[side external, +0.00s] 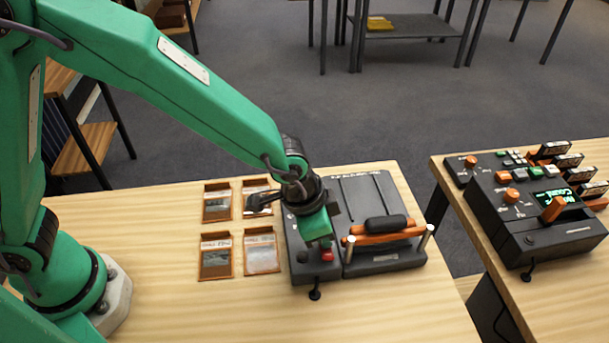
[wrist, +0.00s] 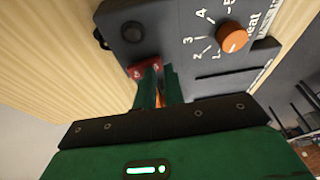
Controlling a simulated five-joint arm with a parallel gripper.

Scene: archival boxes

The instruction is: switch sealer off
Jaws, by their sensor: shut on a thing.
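The sealer (side external: 385,264) is a dark grey machine on the pale wooden table, with an orange and black handle bar (side external: 385,230) across its right part. In the wrist view its panel (wrist: 180,50) shows an orange heat knob (wrist: 232,37) with white numbers and a red rocker switch (wrist: 145,69). My gripper (side external: 320,240) points down over the left part of the sealer. It also shows in the wrist view (wrist: 158,80), its narrow green fingers close together at the red switch and shut on it. The fingers hide part of the switch, so its position is unclear.
Several orange-framed picture cards (side external: 215,257) lie left of the sealer. A second table at the right carries another dark machine (side external: 540,235) with orange knobs and a lit green display. A clear gap of floor separates the tables. Bare wood lies in front of the sealer.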

